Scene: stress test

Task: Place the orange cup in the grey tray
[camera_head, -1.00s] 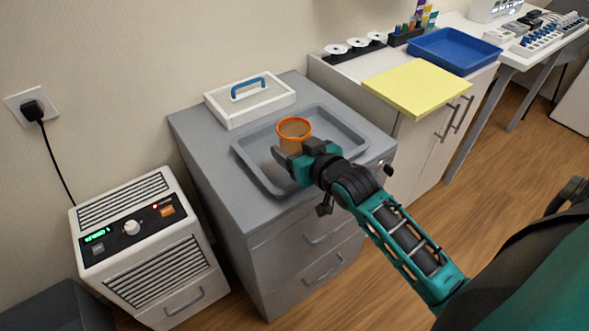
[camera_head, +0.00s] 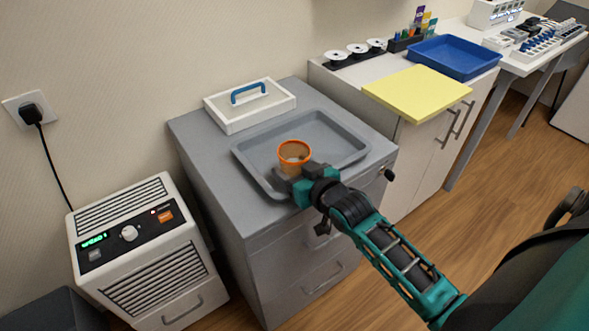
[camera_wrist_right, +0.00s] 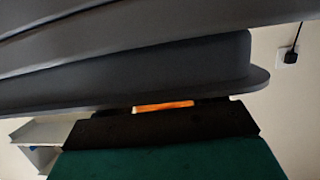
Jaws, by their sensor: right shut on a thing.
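The orange cup (camera_head: 294,153) is upright in the head view, over the front part of the grey tray (camera_head: 325,128). My right gripper (camera_head: 291,174) is shut on it from the front right. The gripper hides the cup's lower part, so I cannot tell whether the cup touches the tray floor. In the right wrist view, a thin orange strip of the cup (camera_wrist_right: 163,106) shows beside the dark gripper (camera_wrist_right: 165,122), close to large dark grey surfaces. My left gripper is not in view.
The tray lies on a grey drawer cabinet (camera_head: 205,160). A white box with a blue handle (camera_head: 250,108) stands behind it. The tray's middle and right are bare. A yellow board (camera_head: 418,90) and a blue tray (camera_head: 455,56) lie on the white cabinet to the right.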

